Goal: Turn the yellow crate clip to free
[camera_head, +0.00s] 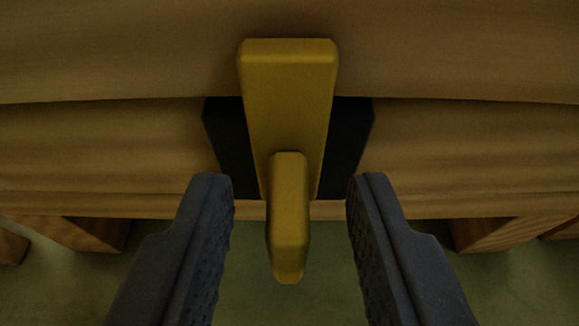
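The yellow crate clip (287,90) is in the middle of the head camera view. Its broad bar runs up and down over a dark backing plate (231,150). A narrower yellow handle (289,215) sticks out towards me from its lower part. My gripper (290,190) is open, with one dark finger on each side of the handle. There is a visible gap between the handle and each finger, so neither seems to touch it.
The clip sits on the front of a wooden crate (100,150) with horizontal boards. Wooden blocks (95,233) show below the crate at left and right. A green floor (330,290) lies beneath.

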